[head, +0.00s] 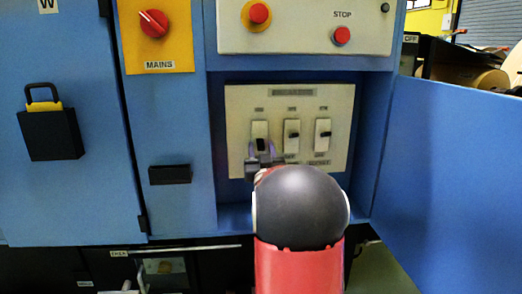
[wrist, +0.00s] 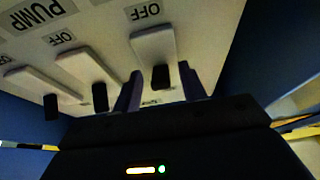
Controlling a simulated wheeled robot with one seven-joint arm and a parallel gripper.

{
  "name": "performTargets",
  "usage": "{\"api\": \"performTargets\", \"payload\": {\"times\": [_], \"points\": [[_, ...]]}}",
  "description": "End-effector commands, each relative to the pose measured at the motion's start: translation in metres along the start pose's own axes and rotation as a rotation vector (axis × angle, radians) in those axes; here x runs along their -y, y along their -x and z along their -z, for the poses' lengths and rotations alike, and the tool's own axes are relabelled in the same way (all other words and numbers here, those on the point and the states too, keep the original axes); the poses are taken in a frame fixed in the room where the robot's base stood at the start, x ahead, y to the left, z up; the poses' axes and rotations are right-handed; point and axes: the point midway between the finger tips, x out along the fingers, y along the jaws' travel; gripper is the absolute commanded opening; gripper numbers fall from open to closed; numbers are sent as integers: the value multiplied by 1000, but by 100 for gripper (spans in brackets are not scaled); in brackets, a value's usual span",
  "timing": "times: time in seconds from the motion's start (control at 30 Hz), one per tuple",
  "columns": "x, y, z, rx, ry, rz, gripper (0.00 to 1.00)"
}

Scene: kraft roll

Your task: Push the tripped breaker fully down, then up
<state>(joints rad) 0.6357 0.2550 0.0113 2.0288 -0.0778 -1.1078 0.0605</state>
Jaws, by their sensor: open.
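Three white breakers with black toggles sit side by side on a beige panel (head: 338,98) in the recess of a blue cabinet. The left breaker (head: 260,130) has its toggle a little lower than those of the middle breaker (head: 292,126) and right breaker (head: 323,125). My gripper (head: 261,150) is open in front of the left breaker. In the wrist view, this breaker (wrist: 152,45) is nearest, and its black toggle (wrist: 160,76) shows between the two purple fingers. I cannot tell whether they touch it. My arm hides part of the panel's lower edge.
An open blue door (head: 450,170) bounds the right of the recess. Above are a red STOP button (head: 342,35), another red button (head: 259,13) and the red MAINS knob (head: 153,23). A black padlock-like box (head: 52,134) and a black handle (head: 170,174) are at left.

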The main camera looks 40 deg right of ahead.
Motion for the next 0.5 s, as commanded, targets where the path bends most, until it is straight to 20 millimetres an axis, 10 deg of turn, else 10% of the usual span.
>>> {"api": "performTargets", "payload": {"times": [0.27, 0.5], "points": [[0, -2, 0, 0, 0, 0, 42], [0, -2, 0, 0, 0, 0, 10]]}}
